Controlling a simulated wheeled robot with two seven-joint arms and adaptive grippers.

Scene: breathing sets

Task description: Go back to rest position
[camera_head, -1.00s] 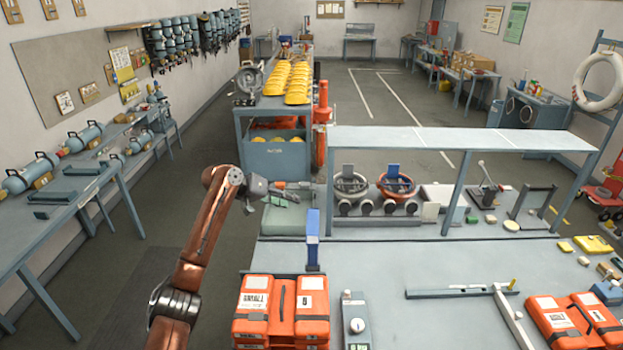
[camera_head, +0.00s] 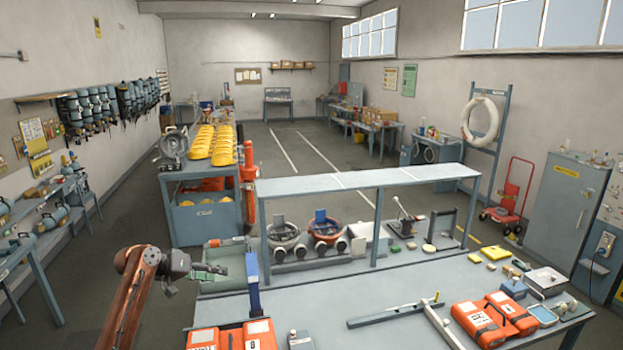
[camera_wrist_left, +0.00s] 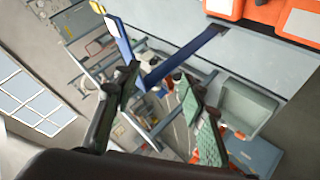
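My left arm reaches in from the lower left of the head view. Its dark left gripper (camera_head: 212,271) hangs at the left end of the workbench (camera_head: 390,300), in front of a grey-green bin (camera_head: 237,262). In the left wrist view, the two fingers with green pads stand well apart and the left gripper (camera_wrist_left: 158,88) is open with nothing between them. The bin (camera_wrist_left: 247,108) also shows there, beside the right finger. My right gripper is in neither view.
Orange cases (camera_head: 232,338) lie at the bench's front, with more (camera_head: 495,318) at the right. A raised shelf (camera_head: 365,180) spans the bench's back. Floor is open behind.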

